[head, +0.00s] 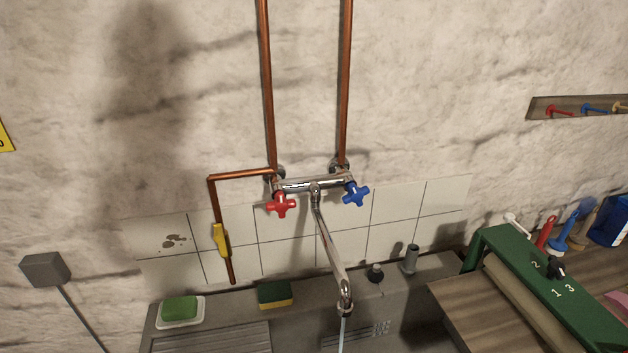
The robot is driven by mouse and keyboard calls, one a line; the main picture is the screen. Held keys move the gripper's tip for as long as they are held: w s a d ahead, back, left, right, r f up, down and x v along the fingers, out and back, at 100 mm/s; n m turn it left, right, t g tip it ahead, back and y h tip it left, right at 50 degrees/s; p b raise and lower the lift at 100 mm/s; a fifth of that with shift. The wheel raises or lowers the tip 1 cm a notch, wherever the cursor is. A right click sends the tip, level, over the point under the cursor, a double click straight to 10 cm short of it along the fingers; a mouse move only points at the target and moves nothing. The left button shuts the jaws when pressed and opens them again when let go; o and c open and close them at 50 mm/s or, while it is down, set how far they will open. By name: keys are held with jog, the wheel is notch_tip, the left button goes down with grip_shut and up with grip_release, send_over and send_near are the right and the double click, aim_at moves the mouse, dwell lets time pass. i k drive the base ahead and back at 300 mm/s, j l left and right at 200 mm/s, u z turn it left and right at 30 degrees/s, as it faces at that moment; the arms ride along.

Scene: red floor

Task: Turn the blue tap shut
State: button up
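The blue tap (356,194) is a cross-shaped handle on the right end of a chrome wall mixer (314,185). A red tap (281,205) of the same shape is on the left end. A chrome spout (329,247) reaches down and forward from the mixer's middle. A thin stream of water (341,335) runs from its end. My gripper is not in view, and nothing touches the blue tap.
Copper pipes rise up the wall above the mixer; a side pipe has a yellow lever (221,240). A green soap (180,309) and a sponge (274,294) lie on the sink's back edge. A green-framed device (486,240) stands right. The space before the taps looks clear.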

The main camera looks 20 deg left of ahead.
aim_at(355, 194)
jog(key=l+u, duration=0.15)
jog(key=u, duration=1.2)
jog(key=k+l+u, duration=0.3)
jog(key=j, duration=0.1)
